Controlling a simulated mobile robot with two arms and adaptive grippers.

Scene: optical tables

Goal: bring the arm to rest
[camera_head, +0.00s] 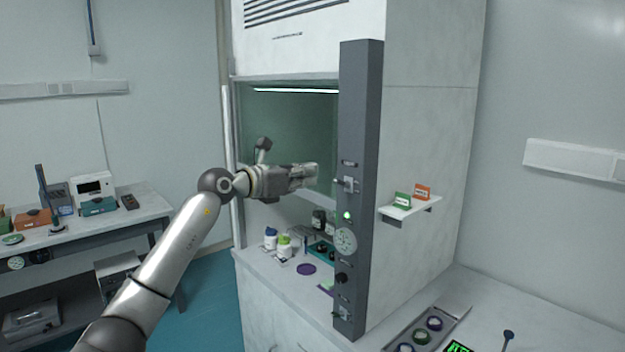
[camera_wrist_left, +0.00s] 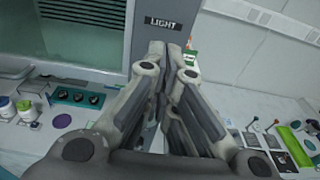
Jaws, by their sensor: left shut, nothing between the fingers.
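My left arm comes in from the lower left in the head view and reaches toward the fume cabinet. My left gripper (camera_head: 314,174) is raised in front of the cabinet's opening, left of the grey control column (camera_head: 361,120). In the left wrist view the two fingers of the left gripper (camera_wrist_left: 172,48) are drawn together, with nothing held between them. A "LIGHT" label (camera_wrist_left: 164,23) on the column shows just past the fingertips. Whether the fingertips touch the column cannot be told. My right gripper is not in view.
The column carries switches (camera_head: 347,184) and a lit green lamp (camera_head: 347,216). Bottles (camera_head: 284,246) and a teal rack (camera_head: 322,251) stand on the cabinet's worktop. A small shelf (camera_head: 411,208) juts from its side. A side table (camera_head: 150,205) with instruments stands at left; floor shows between.

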